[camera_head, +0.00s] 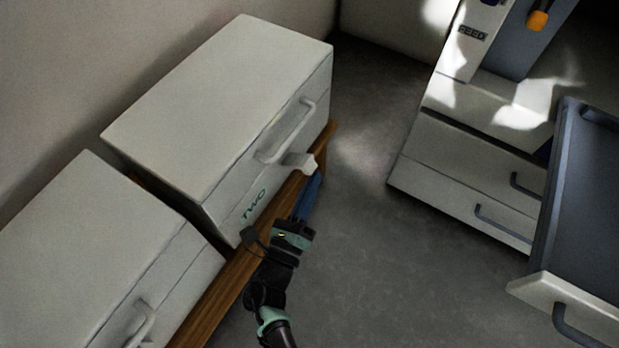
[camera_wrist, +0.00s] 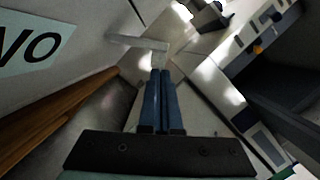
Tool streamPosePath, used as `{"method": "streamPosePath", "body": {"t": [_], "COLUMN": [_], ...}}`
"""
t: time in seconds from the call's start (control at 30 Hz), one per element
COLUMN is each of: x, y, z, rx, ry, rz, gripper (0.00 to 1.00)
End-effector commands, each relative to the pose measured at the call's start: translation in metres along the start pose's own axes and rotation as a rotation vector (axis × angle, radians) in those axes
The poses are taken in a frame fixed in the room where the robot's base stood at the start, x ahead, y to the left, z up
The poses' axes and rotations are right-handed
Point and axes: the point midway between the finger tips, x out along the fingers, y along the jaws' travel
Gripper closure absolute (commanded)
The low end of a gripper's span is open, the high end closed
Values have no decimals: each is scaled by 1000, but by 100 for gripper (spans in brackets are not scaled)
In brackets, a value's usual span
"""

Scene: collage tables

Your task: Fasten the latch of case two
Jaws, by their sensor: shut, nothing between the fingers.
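Case two (camera_head: 215,90) is a pale box with a green TWO label (camera_head: 254,205) on its front; its lid looks down. A grey bar handle (camera_head: 287,135) sits on the lid's front. Below it the pale latch (camera_head: 300,163) sticks out from the front face. In the wrist view the latch (camera_wrist: 135,41) is a bar with a blocky end just beyond my fingertips. My gripper (camera_head: 317,176) has its blue fingers shut and empty, close by the latch's outer end. The fingers also show in the wrist view (camera_wrist: 161,73). I cannot tell whether they touch the latch.
The case stands on a wooden table, its brown edge (camera_head: 226,290) running along the front. Another pale case (camera_head: 80,240) stands at the lower left. To the right are a pale drawer unit (camera_head: 455,175) marked FEED and a dark open tray (camera_head: 590,200). Grey floor lies between.

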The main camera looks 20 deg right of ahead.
Motion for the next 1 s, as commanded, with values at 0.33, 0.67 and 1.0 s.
{"method": "streamPosePath", "body": {"t": [0.33,0.67,1.0], "x": [7,10,11], "y": [-18,-19,-17], "z": [28,42,46], "rx": [-316,-541,-646], "ry": [-1,-2,-1], "rz": [81,136,162], "gripper": [100,100,100]}}
